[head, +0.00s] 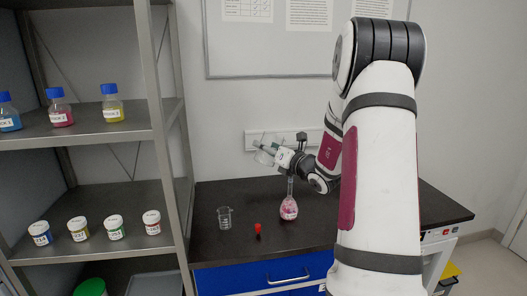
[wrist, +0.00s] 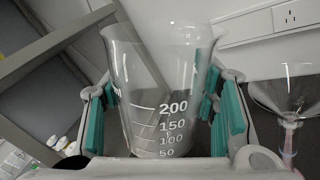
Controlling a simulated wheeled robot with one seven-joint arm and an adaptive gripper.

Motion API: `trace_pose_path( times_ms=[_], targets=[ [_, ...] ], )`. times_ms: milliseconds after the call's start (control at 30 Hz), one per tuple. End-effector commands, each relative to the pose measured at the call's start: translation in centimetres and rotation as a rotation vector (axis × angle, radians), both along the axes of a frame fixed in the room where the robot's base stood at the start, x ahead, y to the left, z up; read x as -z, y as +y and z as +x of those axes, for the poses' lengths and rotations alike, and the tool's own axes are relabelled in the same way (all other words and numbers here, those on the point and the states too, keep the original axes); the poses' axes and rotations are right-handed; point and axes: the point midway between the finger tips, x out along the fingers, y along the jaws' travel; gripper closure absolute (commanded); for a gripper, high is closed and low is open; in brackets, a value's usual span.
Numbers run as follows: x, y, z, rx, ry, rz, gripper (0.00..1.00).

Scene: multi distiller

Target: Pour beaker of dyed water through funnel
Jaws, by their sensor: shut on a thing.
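My gripper (head: 272,150) is shut on a clear glass beaker (wrist: 160,95), held above the bench. In the wrist view the beaker sits between the green finger pads, with white marks up to 200. It looks clear, and I see no dyed liquid in it. In the head view the held beaker (head: 264,157) looks tilted, though it is small and partly hidden by the gripper. A round flask (head: 289,210) with pink-red liquid stands upright on the bench, below and right of the beaker. A clear funnel (wrist: 286,96) shows right of the beaker in the wrist view, above a pinkish stem.
A small empty-looking beaker (head: 224,218) and a red stopper (head: 258,230) stand on the dark bench (head: 225,245), left of the flask. A metal shelf (head: 95,195) with bottles and jars stands at the left. A wall socket strip (head: 262,141) is behind the gripper.

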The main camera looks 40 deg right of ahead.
Motion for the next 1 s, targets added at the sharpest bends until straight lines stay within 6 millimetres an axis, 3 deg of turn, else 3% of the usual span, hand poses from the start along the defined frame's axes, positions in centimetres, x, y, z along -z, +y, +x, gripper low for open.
trace_pose_path(
  times_ms=[500,1000],
  targets=[
    [0.6,-0.3,0.0,0.001,0.009,-0.105,0.79],
    [2.0,-1.2,-0.1,0.0,0.036,-0.385,0.79]
  ],
)
